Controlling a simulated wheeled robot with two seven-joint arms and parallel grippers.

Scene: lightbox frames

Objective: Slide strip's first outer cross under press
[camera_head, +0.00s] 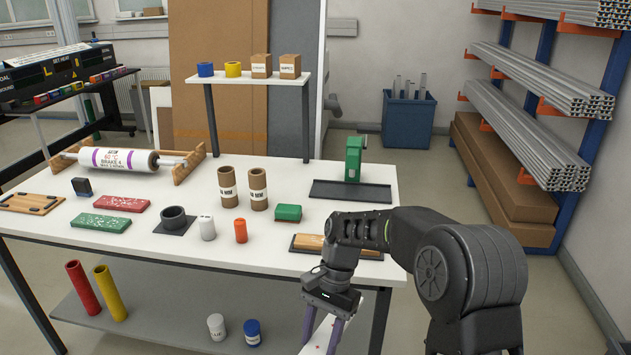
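A green press (354,158) stands upright at the rear edge of a black base plate (322,190), at the back right of the white table. My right gripper (319,338), with purple fingers, points down in front of the table's front edge. A white strip (320,336) with a small red mark lies between its fingers, which appear closed on the strip's sides. The strip runs out of the bottom of the picture, so its far end and other marks are hidden. The strip is well apart from the press. My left gripper is not in view.
A green block (288,213), an orange cylinder (240,230) and two brown tubes (257,188) stand left of the press. A metal profile rack (530,107) is at right.

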